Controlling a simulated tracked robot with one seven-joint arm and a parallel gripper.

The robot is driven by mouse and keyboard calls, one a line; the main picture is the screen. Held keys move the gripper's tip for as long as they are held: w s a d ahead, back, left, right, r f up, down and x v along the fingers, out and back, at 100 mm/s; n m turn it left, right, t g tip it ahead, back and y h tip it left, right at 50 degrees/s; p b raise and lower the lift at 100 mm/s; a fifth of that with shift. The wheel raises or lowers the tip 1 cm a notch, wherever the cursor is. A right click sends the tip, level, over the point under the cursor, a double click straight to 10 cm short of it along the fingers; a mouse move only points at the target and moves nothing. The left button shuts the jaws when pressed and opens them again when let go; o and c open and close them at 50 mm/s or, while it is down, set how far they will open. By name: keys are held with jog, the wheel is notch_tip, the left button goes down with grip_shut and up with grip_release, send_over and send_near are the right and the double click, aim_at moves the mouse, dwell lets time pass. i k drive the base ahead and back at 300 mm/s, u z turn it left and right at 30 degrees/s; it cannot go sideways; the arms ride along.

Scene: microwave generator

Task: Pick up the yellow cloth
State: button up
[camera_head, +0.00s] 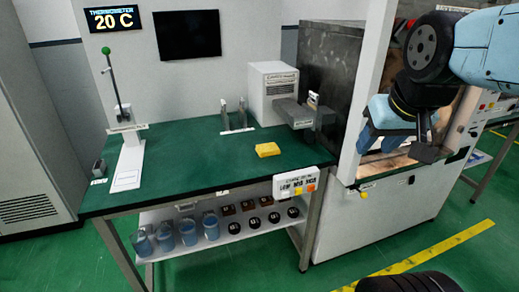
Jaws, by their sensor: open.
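The yellow cloth (267,150) lies flat and folded on the green tabletop (200,160), right of the table's middle. My gripper (408,155) is at the upper right, in front of the white and grey machine. It is well to the right of the cloth, apart from it and higher up. Its jaws are open and nothing shows between them. Part of my blue arm hides the machine's opening behind it.
A white lever stand with a green knob (106,50) is on the table's left. Metal holders (238,117) and a grey device (300,113) stand behind the cloth. A button panel (297,186) is at the front edge. The table's middle is clear.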

aim_at(271, 148)
jog(key=u, duration=0.05)
jog(key=i, duration=1)
